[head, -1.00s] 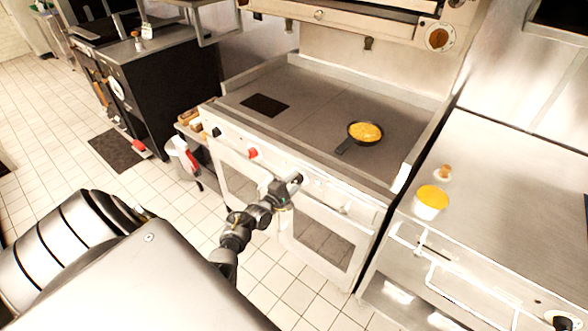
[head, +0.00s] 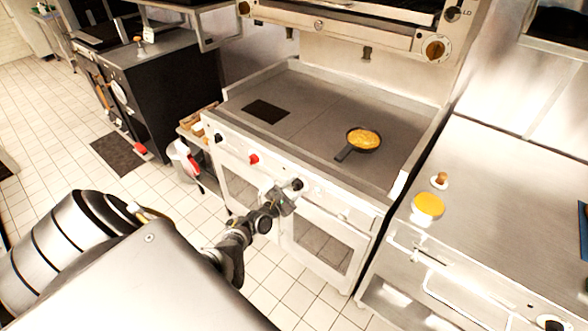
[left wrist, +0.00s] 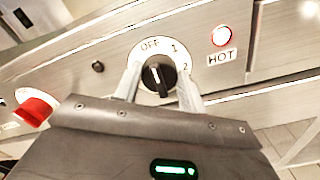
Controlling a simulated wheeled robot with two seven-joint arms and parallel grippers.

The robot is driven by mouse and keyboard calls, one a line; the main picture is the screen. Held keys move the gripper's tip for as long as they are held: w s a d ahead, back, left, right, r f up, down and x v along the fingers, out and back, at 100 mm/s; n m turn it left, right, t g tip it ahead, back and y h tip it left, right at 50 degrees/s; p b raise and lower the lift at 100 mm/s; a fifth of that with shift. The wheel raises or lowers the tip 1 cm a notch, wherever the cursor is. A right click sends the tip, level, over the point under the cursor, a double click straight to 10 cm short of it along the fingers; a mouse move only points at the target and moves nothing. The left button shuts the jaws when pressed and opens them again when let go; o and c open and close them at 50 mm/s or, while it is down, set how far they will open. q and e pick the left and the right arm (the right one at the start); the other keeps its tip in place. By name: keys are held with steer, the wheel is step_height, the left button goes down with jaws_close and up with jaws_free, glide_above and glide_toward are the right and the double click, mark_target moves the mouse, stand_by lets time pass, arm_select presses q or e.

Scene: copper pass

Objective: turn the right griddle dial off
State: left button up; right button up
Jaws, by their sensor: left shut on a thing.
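The right griddle dial (left wrist: 158,75) is a black knob on a white plate marked OFF, 1 and 2, on the griddle's front panel. Its white pointer line points up, close to the OFF mark. In the head view the dial (head: 297,184) shows just beyond my left gripper's tips. My left gripper (head: 288,193) is shut on the dial; in the left wrist view its two fingers (left wrist: 160,86) stand on either side of the knob. My right gripper is not in view.
A red HOT lamp (left wrist: 221,36) glows right of the dial. A red knob (head: 254,159) and another black dial (head: 218,138) are further left. A pan with yellow food (head: 364,138) sits on the griddle top (head: 310,115). Oven doors (head: 322,245) are below.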

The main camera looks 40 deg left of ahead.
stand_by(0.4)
arm_select(q)
steer(key=o, duration=0.9)
steer(key=shift+o, duration=0.3)
steer(key=shift+s, duration=0.4)
steer(key=s+p, duration=0.1)
steer(key=s, duration=0.9)
